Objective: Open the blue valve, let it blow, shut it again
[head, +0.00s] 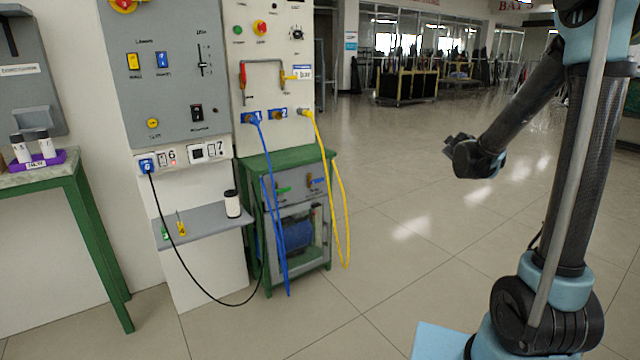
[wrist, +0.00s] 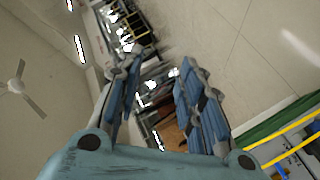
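A small blue valve handle (head: 319,181) sits on the grey upper front of a green-framed cabinet (head: 328,222). It lies roughly level, right of a green handle (head: 284,189); its exact setting is too small to tell. My gripper (head: 458,150) hangs in the air well to the right of the cabinet, apart from everything. In the wrist view my gripper (wrist: 158,64) has its two fingers spread with nothing between them. The blue handle cannot be made out clearly in the wrist view.
A yellow hose (head: 343,215) and a blue hose (head: 278,240) hang down the cabinet's front and side. Left are a wall panel (head: 165,85), a shelf with a white canister (head: 232,204), a black cable (head: 190,275) and a green table (head: 85,220). Open floor lies right of the cabinet.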

